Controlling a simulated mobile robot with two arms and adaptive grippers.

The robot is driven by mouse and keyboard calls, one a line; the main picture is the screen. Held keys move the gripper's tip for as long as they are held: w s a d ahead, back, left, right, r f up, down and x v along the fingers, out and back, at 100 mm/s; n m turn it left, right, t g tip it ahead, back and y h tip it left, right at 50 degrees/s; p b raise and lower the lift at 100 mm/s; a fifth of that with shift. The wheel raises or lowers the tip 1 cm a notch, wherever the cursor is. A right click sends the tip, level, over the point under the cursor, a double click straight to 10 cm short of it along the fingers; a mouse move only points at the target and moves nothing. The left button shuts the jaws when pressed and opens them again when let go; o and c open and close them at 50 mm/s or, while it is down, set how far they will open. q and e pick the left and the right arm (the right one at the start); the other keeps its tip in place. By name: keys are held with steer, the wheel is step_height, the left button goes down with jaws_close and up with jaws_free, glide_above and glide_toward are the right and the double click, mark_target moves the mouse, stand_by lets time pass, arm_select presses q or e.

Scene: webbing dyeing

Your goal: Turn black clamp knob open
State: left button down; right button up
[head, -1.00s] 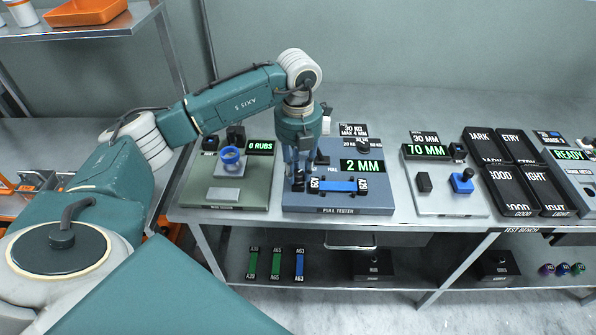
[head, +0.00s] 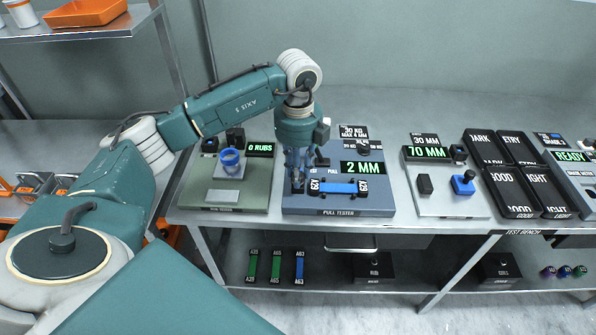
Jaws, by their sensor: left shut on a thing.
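My left gripper (head: 297,182) points down over the left end of the pull tester (head: 340,203). It is shut at the left clamp, where the black clamp knob is hidden behind its fingers. A blue webbing strip (head: 340,187) lies flat across the tester, with a black labelled piece at each end. The left end piece (head: 314,187) is just right of my fingers, and the right one (head: 363,187) is clear. The tester's display (head: 362,167) reads 2 MM. My right gripper is not in view.
A green rub tester (head: 225,196) with a blue ring (head: 229,158) stands close on the left. A grey gauge plate (head: 447,204) reading 70 MM and black labelled trays (head: 512,190) stand to the right. Strips and dark boxes lie on the lower shelf.

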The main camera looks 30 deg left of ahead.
arm_select(q)
steer(key=shift+w+r, duration=0.1)
steer(key=shift+r, duration=0.05)
stand_by(0.3)
steer(key=c, duration=1.5)
jaws_free()
steer(key=shift+o, duration=0.2)
step_height(320, 180, up, 12)
